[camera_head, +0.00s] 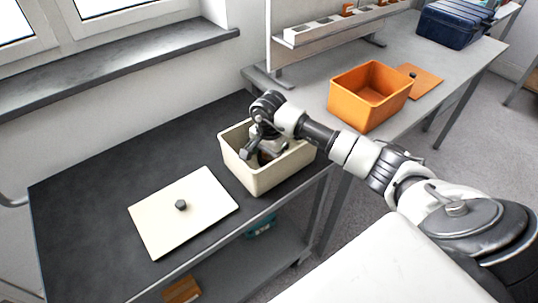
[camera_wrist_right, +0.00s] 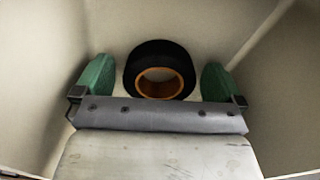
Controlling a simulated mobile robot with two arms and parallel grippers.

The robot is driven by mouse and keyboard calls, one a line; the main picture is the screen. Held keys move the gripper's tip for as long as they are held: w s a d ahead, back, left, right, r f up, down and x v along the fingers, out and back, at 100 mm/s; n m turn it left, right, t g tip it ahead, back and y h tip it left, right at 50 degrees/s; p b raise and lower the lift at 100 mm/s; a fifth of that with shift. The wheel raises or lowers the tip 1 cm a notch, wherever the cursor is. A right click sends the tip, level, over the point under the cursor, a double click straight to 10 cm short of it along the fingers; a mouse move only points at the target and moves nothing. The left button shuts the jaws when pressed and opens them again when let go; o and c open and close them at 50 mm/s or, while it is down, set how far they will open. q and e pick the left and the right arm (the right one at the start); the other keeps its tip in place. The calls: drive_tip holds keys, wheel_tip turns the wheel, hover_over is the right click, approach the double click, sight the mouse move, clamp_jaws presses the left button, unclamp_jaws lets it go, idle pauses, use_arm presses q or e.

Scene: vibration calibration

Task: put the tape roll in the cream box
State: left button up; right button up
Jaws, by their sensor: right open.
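The cream box (camera_head: 262,180) stands open on the dark table. My right gripper (camera_head: 265,155) reaches down inside it from above. In the right wrist view the tape roll (camera_wrist_right: 130,72), black with an orange core, lies inside the box. It sits between the two green fingertips of my right gripper, with a gap on each side. The gripper is open and holds nothing. In the head view the roll is mostly hidden by the gripper and the box wall. My left gripper is not in view.
A cream lid (camera_head: 183,212) with a dark knob lies flat on the dark table, left of the box. An orange box (camera_head: 370,97) and its orange lid (camera_head: 420,80) are on the grey table at right. A blue case (camera_head: 452,24) stands farther back.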

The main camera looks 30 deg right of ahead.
drive_tip(key=shift+r, duration=0.2)
wheel_tip(320, 180, up, 12)
idle(0.4)
drive_tip(key=shift+f, duration=0.1)
idle(0.4)
